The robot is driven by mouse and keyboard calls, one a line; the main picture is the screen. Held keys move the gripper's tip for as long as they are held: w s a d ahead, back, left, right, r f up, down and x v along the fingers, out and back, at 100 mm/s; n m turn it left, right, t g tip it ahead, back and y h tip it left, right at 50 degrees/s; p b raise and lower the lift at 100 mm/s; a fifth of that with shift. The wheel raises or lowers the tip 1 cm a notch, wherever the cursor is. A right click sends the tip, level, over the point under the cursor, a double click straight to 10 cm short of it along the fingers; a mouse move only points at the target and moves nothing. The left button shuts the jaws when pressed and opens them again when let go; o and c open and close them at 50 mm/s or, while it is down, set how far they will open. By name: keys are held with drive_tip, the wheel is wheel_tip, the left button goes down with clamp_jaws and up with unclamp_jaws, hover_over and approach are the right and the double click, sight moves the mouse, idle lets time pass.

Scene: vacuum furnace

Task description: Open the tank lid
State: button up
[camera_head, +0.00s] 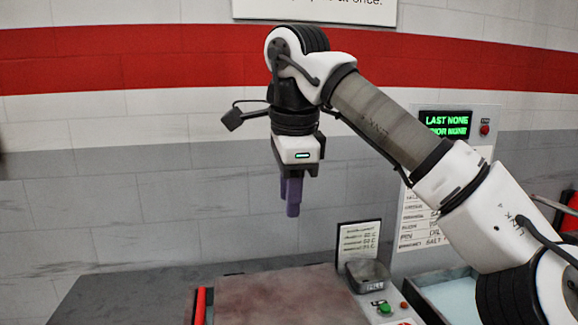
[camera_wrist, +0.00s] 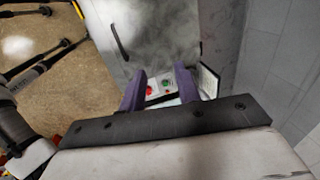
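My gripper (camera_head: 292,195) hangs pointing down in the head view, high above a flat reddish-brown top plate (camera_head: 275,295), touching nothing. In the wrist view its two purple fingers (camera_wrist: 160,90) stand apart with nothing held between them. The plate looks like a closed lid, but I cannot tell for certain that it is the tank lid. A red bar (camera_head: 200,306) runs along its left edge. In the wrist view a smoky grey panel (camera_wrist: 160,38) with a dark bar handle (camera_wrist: 118,42) lies below the fingers. The plate's near part is cut off in the head view.
Green and red buttons (camera_head: 385,308) sit right of the plate, beside a small metal box (camera_head: 367,275) and an upright label card (camera_head: 358,242). A basin with a pale blue surface (camera_head: 455,296) is farther right. A display panel (camera_head: 445,124) stands behind. The air around my gripper is clear.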

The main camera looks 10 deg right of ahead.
drive_tip(key=shift+w+r, duration=0.2)
drive_tip(key=shift+r, duration=0.75)
drive_tip(key=shift+w+r, duration=0.2)
drive_tip(key=shift+r, duration=0.75)
